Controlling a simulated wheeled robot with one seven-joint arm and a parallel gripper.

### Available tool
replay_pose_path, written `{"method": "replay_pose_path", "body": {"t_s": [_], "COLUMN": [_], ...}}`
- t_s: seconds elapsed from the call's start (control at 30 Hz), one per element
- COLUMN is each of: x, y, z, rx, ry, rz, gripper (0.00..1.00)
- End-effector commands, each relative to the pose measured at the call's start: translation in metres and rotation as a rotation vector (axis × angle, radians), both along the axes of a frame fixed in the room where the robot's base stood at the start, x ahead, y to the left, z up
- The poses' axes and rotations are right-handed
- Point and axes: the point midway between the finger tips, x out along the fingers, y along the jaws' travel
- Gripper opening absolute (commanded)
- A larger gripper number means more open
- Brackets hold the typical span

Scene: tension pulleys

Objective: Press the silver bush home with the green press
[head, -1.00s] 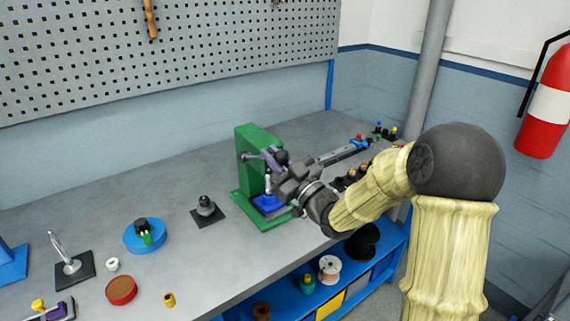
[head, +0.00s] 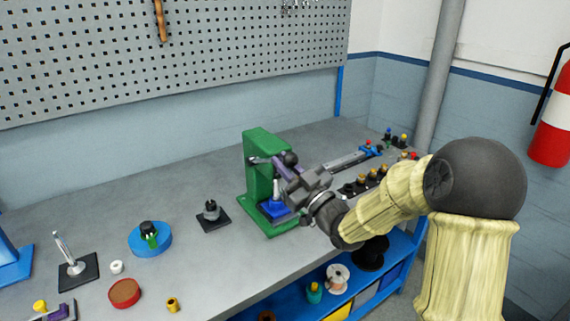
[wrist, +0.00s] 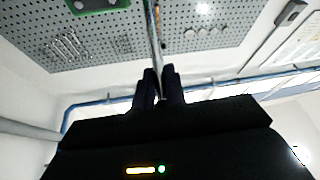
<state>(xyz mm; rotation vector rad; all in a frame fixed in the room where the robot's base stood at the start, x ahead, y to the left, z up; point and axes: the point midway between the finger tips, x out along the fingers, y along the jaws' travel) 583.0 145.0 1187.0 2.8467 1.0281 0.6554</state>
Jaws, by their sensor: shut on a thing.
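The green press (head: 259,170) stands on the bench, with a lever (head: 259,160) that ends in a black knob (head: 291,158). My gripper (head: 279,166) is at the lever, its fingers beside the knob. In the wrist view my gripper (wrist: 160,85) is shut on a thin rod, which looks like the lever (wrist: 154,35). A bit of the green press (wrist: 98,4) shows at the top edge. Under the press head sits a blue part (head: 275,208) with a slim upright piece above it. I cannot make out the silver bush for certain; my gripper and arm partly hide the press.
Left of the press are a dark stand (head: 212,215), a blue round holder (head: 150,240), a red round dish (head: 124,293) and a brass bush (head: 172,304). Behind and right lie a rail (head: 345,160) and several small fittings. A blue shelf hangs below the bench.

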Motion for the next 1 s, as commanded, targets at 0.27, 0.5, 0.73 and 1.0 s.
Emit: {"method": "replay_pose_path", "body": {"t_s": [0.27,0.5,0.73,1.0], "x": [-0.001,-0.001,-0.001,-0.012], "y": [0.001,0.001,0.001,-0.01], "z": [-0.009,-0.008,-0.005,-0.012], "rx": [-0.01,-0.009,-0.005,-0.006], "ry": [0.02,0.019,0.012,0.011], "rz": [0.003,0.004,0.002,0.0], "gripper": [0.0,0.34,0.34,0.34]}}
